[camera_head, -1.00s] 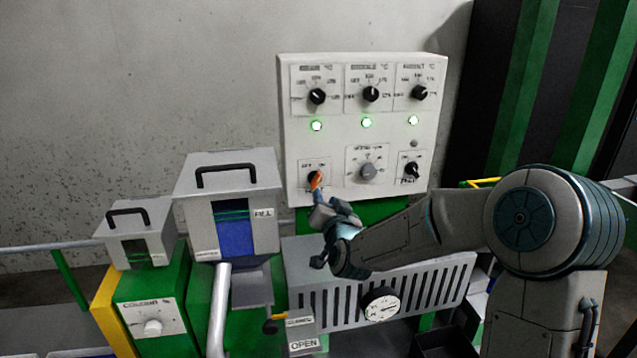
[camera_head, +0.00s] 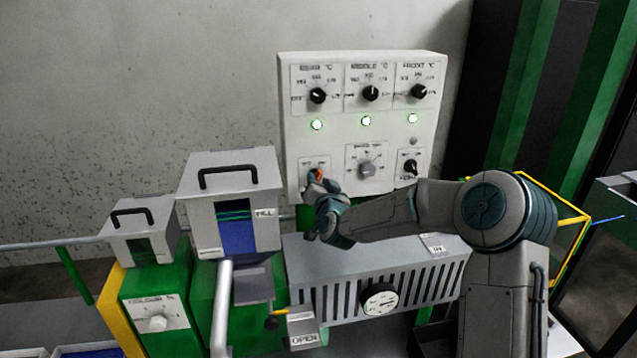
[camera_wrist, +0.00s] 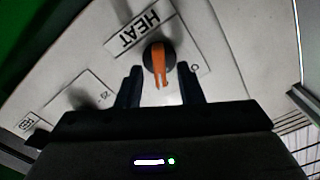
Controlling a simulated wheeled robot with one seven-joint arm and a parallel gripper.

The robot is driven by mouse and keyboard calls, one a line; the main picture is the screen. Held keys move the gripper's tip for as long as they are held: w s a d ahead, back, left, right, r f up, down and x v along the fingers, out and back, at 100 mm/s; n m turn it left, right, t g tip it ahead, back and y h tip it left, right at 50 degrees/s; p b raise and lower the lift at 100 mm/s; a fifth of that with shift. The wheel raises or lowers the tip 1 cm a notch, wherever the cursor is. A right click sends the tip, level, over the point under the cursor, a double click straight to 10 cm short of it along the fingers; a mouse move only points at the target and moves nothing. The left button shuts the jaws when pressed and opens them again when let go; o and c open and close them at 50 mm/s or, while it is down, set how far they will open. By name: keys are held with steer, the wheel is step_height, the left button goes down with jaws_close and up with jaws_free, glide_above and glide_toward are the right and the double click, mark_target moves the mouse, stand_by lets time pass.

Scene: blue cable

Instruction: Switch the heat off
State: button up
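The heat switch is a black round knob with an orange handle (camera_wrist: 158,62), next to a label reading HEAT (camera_wrist: 138,33) in the wrist view. An "O" mark is to the right of the knob, and the orange handle points down toward my gripper. In the head view the orange handle (camera_head: 318,174) shows at the lower left of the white control panel (camera_head: 340,142). My gripper (camera_wrist: 160,80) is open, with one finger on each side of the handle and visible gaps between. In the head view my gripper (camera_head: 319,187) covers part of the knob.
The panel has three temperature dials above, green lights (camera_head: 366,121) that are lit, a middle knob (camera_head: 367,169) and a right knob (camera_head: 410,167). A grey hopper (camera_head: 188,210) stands left of my gripper. A slotted grey housing with a gauge (camera_head: 379,299) lies below my arm.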

jaws_close()
steer(key=shift+f+n+b, duration=0.1)
steer(key=shift+n+b, duration=0.2)
steer(key=shift+b, duration=0.3)
steer(key=shift+a+n+b, duration=0.15)
steer(key=shift+n+b, duration=2.65)
steer(key=shift+b, duration=0.6)
steer(key=shift+a+n+b, duration=0.1)
steer(key=shift+n+b, duration=2.7)
steer(key=shift+b, duration=0.6)
jaws_free()
